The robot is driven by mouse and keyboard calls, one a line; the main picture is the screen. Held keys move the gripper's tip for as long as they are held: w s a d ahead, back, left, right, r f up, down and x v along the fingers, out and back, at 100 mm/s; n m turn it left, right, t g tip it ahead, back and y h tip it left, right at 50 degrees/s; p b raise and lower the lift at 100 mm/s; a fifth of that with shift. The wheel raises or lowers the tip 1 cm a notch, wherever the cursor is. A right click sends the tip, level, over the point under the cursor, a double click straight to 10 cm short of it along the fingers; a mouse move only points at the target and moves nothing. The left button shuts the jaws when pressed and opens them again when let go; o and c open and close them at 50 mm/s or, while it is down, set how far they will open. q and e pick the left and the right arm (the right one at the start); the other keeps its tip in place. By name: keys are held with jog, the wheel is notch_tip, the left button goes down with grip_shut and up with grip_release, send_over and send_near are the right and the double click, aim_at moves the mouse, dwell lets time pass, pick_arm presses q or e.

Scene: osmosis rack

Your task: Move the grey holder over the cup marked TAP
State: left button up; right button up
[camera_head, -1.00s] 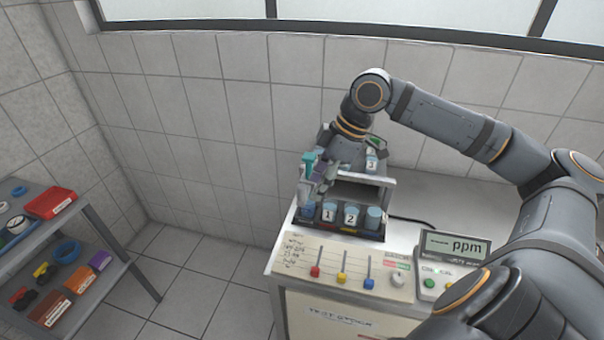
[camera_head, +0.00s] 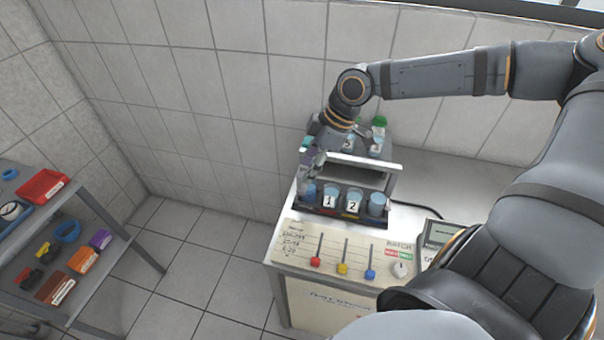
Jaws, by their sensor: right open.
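My right gripper (camera_head: 318,166) is open at the left end of the test bench's rack, above and beside the leftmost blue cup (camera_head: 309,190). A teal and purple part (camera_head: 306,152) shows right beside the gripper. I cannot tell whether it belongs to the grey holder, which I cannot make out clearly behind the gripper. The front row of the rack also holds cup 1 (camera_head: 330,196), cup 2 (camera_head: 354,201) and an unmarked-looking blue cup (camera_head: 377,204) at the right end. No TAP mark is readable. My left gripper is out of view.
A pale bar (camera_head: 362,162) spans the rack above the cups. Green-capped bottles (camera_head: 379,124) stand behind it. The front panel has red, yellow and blue sliders (camera_head: 342,268). A ppm meter (camera_head: 438,234) is partly hidden by my right arm. A shelf (camera_head: 95,210) stands far left.

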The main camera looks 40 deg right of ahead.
aim_at(302, 175)
jog(key=x, duration=0.3)
jog(key=shift+a+f, duration=0.2)
jog(key=shift+f, duration=0.15)
jog(key=shift+w+a+f, duration=0.1)
jog(key=shift+w+f, duration=0.1)
jog(key=shift+f, duration=0.15)
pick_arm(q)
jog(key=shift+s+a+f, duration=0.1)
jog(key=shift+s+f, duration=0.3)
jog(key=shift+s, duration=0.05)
pick_arm(e)
grip_shut()
